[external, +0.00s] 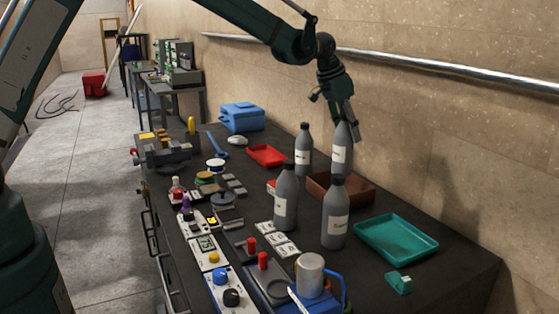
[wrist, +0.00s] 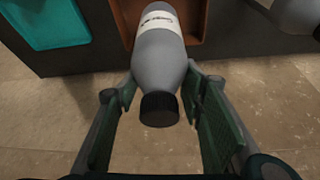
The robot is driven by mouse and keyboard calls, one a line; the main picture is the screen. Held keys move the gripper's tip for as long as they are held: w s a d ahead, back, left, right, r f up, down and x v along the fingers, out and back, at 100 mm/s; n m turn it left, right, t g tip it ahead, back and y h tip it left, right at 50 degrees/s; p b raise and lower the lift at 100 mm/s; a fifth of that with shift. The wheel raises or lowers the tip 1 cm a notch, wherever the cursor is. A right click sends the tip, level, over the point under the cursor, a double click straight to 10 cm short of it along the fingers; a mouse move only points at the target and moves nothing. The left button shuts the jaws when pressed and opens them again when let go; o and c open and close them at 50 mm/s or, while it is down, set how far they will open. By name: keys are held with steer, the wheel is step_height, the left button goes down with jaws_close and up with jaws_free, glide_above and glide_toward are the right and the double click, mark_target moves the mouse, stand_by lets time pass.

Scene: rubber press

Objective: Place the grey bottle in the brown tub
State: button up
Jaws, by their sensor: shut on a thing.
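My gripper (external: 342,118) is shut on a grey bottle (external: 343,155) with a white label, gripping it near its neck. The bottle looks upright, with its lower end at the brown tub (external: 362,193). I cannot tell whether its base touches the tub floor. In the wrist view the held bottle (wrist: 160,65), black cap toward me, sits between the two fingers (wrist: 160,100), and the brown tub (wrist: 195,22) shows behind it. Three other grey bottles stand on the table: one behind left (external: 303,150), one at front left (external: 286,198) and one in front of the tub (external: 335,218).
A teal tray (external: 397,240) lies right of the tub; it also shows in the wrist view (wrist: 52,22). A red tray (external: 267,155) and a blue box (external: 241,117) are farther back. Tools and instruments crowd the table's left side. A wall with a metal rail (external: 430,68) runs behind.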

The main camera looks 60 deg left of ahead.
mark_target(339, 126)
steer(key=shift+f, duration=2.45)
steer(key=shift+f, duration=1.85)
steer(key=o, duration=1.6)
steer(key=shift+o, duration=0.2)
steer(key=shift+v, duration=6.1)
